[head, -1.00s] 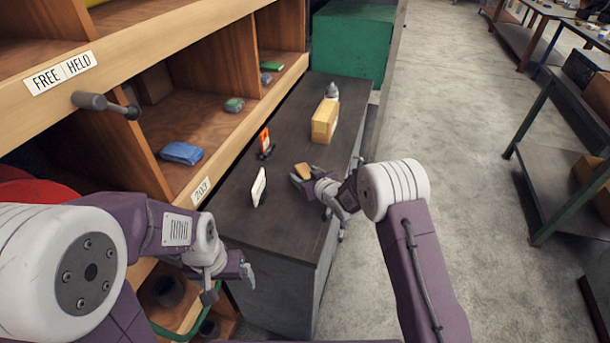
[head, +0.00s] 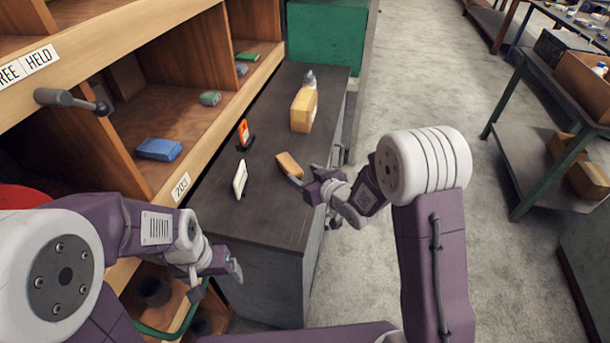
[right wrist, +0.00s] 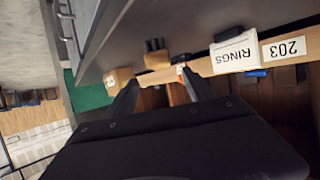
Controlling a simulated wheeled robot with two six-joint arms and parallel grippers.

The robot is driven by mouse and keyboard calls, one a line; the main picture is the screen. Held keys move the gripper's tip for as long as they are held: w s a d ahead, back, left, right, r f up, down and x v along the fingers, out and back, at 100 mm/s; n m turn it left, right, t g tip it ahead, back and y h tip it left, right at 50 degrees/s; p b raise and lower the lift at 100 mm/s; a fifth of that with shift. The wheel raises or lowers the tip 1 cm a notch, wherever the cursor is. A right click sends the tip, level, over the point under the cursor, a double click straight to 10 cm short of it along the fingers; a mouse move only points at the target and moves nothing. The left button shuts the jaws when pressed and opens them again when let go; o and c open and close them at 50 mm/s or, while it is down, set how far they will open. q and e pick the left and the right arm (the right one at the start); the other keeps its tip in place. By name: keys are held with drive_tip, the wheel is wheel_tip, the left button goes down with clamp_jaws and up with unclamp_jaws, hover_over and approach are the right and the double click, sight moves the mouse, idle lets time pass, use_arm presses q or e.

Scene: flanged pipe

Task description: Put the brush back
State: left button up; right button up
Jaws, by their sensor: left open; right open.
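A tan wooden block, seemingly the brush (head: 289,163), is on the dark bench top near its right edge. In the right wrist view it seems to be the tan piece with dark bristle-like parts (right wrist: 157,60), beyond the fingers. My right gripper (head: 305,186) is open, just to the right and near side of it; the head view does not show clearly whether they touch. In the wrist view the space between the right fingers (right wrist: 161,92) holds nothing. My left gripper (head: 236,270) is open and empty, low beside the bench's near left corner.
Wooden shelving (head: 215,110) lines the left.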

drive_tip(key=s+d+f+m+g+h, duration=0.4)
drive_tip(key=s+d+g+h, duration=0.1)
drive_tip(key=s+d, duration=0.6)
drive_tip(key=s+d+f+m+g+h, duration=0.1)
drive_tip(key=s+g, duration=0.5)
drive_tip(key=s, duration=0.9)
drive_tip(key=shift+d+m, duration=0.3)
